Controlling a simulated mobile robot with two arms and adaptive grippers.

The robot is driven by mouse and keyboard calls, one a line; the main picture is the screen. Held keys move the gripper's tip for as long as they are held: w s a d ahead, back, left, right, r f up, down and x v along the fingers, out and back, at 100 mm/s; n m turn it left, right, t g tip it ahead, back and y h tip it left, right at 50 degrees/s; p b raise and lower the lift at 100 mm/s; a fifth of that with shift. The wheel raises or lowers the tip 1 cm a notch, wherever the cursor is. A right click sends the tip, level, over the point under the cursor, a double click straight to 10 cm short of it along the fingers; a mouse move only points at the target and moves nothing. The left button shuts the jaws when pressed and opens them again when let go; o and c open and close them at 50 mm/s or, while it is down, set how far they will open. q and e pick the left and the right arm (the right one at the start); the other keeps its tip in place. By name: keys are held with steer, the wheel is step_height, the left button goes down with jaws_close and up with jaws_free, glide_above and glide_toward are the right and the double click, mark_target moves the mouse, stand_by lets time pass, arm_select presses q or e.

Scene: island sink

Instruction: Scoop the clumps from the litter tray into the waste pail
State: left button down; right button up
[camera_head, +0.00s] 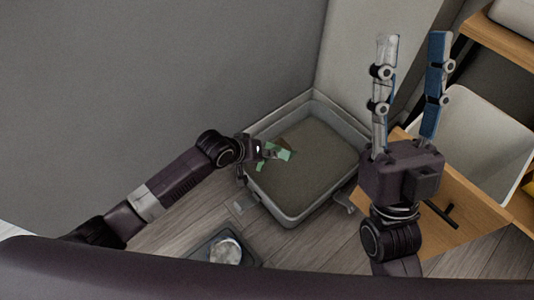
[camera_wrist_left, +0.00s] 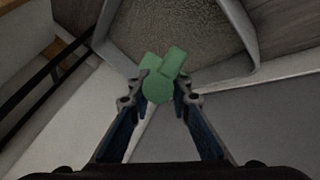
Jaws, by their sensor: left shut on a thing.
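The grey litter tray (camera_head: 325,207) stands on the floor in the head view, with brown-grey litter (camera_head: 318,165) in it. Its rim also shows at the top of the left wrist view (camera_wrist_left: 240,72). My left gripper (camera_head: 266,151) is shut on a green scoop (camera_head: 280,153), over the left part of the tray. The scoop shows between the fingers in the left wrist view (camera_wrist_left: 158,85); whether it touches the litter is unclear. I cannot make out separate clumps. My right gripper (camera_head: 412,62) is open and empty, fingers up. A white pail (camera_head: 485,135) stands at the right, partly behind that gripper.
The pail is in a wooden pull-out drawer (camera_head: 460,218) with a dark handle. A dark mat or tray with a round pale dish (camera_head: 226,251) lies on the floor in front. Grey walls (camera_head: 150,80) close off the left and back. A wooden shelf (camera_head: 500,38) is upper right.

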arm_select(q)
step_height(320, 180, up, 2)
steer(key=shift+p, duration=1.05)
steer(key=shift+s+r+p, duration=0.1)
steer(key=shift+r+p, duration=0.6)
steer(key=shift+p, duration=0.15)
steer(key=shift+r, duration=0.1)
arm_select(e)
steer(key=w+f+g+h, duration=0.1)
steer(key=w+f+g, duration=0.4)
steer(key=f, duration=0.3)
steer(key=w+f+g+h, duration=0.2)
steer(key=w+f+g, duration=0.3)
steer(key=f, duration=0.3)
steer(key=shift+w+a+h, duration=0.25)
steer(key=shift+a+h, duration=0.05)
steer(key=shift+a, duration=0.05)
steer(key=shift+f, duration=0.1)
